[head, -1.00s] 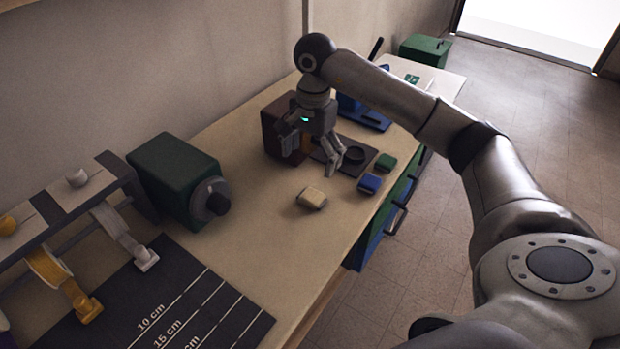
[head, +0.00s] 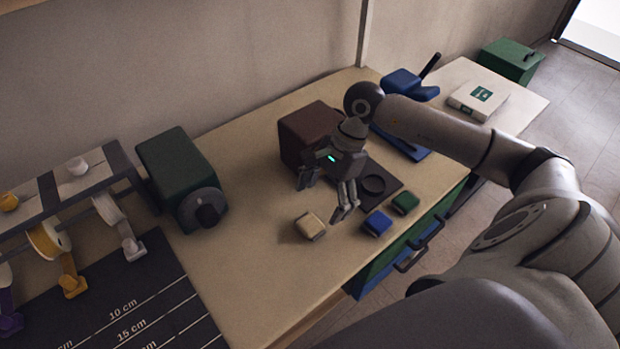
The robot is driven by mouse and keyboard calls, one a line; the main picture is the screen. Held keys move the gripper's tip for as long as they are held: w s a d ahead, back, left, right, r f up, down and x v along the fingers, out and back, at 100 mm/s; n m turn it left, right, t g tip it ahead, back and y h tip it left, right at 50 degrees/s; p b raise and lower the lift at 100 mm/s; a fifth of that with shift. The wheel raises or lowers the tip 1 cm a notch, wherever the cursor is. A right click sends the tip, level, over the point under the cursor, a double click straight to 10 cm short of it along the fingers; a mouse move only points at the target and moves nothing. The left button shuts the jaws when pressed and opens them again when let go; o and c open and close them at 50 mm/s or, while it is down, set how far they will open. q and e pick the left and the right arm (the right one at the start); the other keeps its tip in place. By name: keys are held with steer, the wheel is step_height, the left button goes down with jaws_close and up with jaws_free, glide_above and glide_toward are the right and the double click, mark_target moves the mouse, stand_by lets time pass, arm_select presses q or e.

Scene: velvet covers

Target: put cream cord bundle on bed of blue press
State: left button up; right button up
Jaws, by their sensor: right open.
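The cream cord bundle (head: 309,226) lies on the tan bench, a small cream block with a dark band at one end. The blue press (head: 402,84) stands at the back right of the bench, with its dark lever raised; its blue bed (head: 416,152) shows partly, behind my right arm. My right gripper (head: 322,198) is open and empty, pointing down above the bench just beyond the cream bundle and apart from it. My left gripper is not in view.
A blue bundle (head: 377,223) and a green bundle (head: 405,202) lie right of the cream one. A brown machine (head: 306,132) with a dark base and round dish stands behind. A green machine (head: 176,165), spool rack (head: 62,195) and dark measuring mat (head: 150,290) are left.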

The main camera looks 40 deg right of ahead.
mark_target(311, 223)
steer(key=shift+a+f, duration=0.3)
steer(key=shift+f, duration=0.85)
steer(key=p+x, duration=0.1)
steer(key=x, duration=0.1)
steer(key=p+x, duration=0.1)
steer(key=x, duration=0.1)
steer(key=shift+w+a, duration=0.1)
steer(key=shift+w, duration=0.1)
steer(key=shift+a+f, duration=0.1)
steer(key=shift+f, duration=0.25)
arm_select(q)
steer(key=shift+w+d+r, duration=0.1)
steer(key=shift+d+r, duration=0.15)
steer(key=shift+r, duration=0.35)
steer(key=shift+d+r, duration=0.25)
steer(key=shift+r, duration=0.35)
arm_select(e)
steer(key=shift+f, duration=0.1)
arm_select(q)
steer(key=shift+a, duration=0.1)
arm_select(e)
steer(key=c, duration=1)
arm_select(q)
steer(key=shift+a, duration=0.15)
